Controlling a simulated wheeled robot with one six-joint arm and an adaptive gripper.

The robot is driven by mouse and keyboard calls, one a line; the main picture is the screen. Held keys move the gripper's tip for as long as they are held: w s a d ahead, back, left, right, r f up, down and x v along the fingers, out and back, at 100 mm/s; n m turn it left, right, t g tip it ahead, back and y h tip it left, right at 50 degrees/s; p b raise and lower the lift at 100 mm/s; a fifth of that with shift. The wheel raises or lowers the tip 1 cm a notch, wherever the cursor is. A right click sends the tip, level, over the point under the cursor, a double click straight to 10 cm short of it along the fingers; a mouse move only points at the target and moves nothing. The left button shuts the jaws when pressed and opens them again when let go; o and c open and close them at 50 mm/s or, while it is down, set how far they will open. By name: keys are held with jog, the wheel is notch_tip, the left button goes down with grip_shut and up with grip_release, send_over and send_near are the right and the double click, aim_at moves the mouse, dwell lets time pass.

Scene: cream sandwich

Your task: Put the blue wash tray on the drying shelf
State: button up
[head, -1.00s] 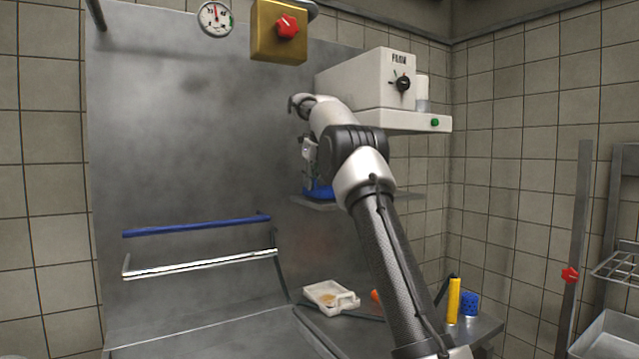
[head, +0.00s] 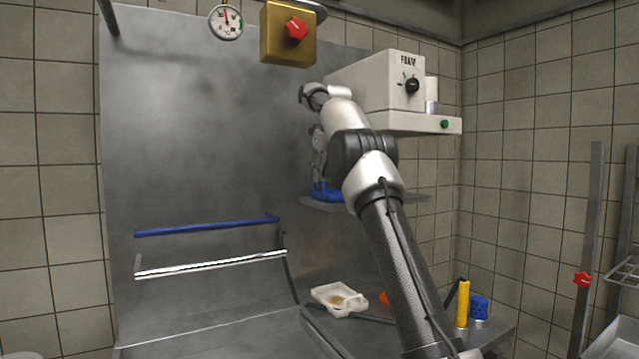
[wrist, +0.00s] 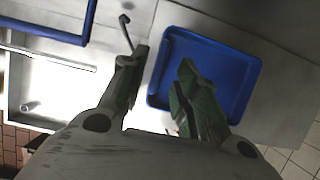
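The blue wash tray (head: 327,192) sits on a small steel shelf under the white foam machine, partly hidden by my arm. In the wrist view the tray (wrist: 222,70) is a shallow blue rectangle with a raised rim. My gripper (head: 318,165) is over the tray's left side. In the wrist view my gripper (wrist: 157,75) is open, with one finger over the tray and the other outside its left rim. Whether a finger touches the rim cannot be told. A wire rack (head: 627,270) shows at the right edge; I cannot tell whether it is the drying shelf.
The foam machine (head: 375,90) stands close above and right of the gripper. A blue rail (head: 205,227) and a metal rail (head: 210,265) cross the steel back panel. A white tray (head: 338,300), a yellow cylinder (head: 462,303) and a blue cup (head: 479,307) stand lower down.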

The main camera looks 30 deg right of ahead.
jog(key=v, duration=0.3)
jog(key=shift+w, duration=0.1)
jog(key=shift+r, duration=0.25)
jog(key=shift+s, duration=0.3)
jog(key=s+a+f+n, duration=0.3)
jog(key=s+f+n, duration=0.4)
jog(key=s+n, duration=0.5)
jog(key=s+a+f+n, duration=0.4)
jog(key=s+f+n, duration=0.4)
jog(key=s, duration=1.1)
jog(key=s+a+f+n, duration=0.4)
jog(key=s+f+n, duration=0.4)
jog(key=s+n, duration=0.7)
jog(key=shift+s+a+n, duration=0.25)
jog(key=shift+s+n, duration=0.05)
jog(key=shift+s, duration=0.3)
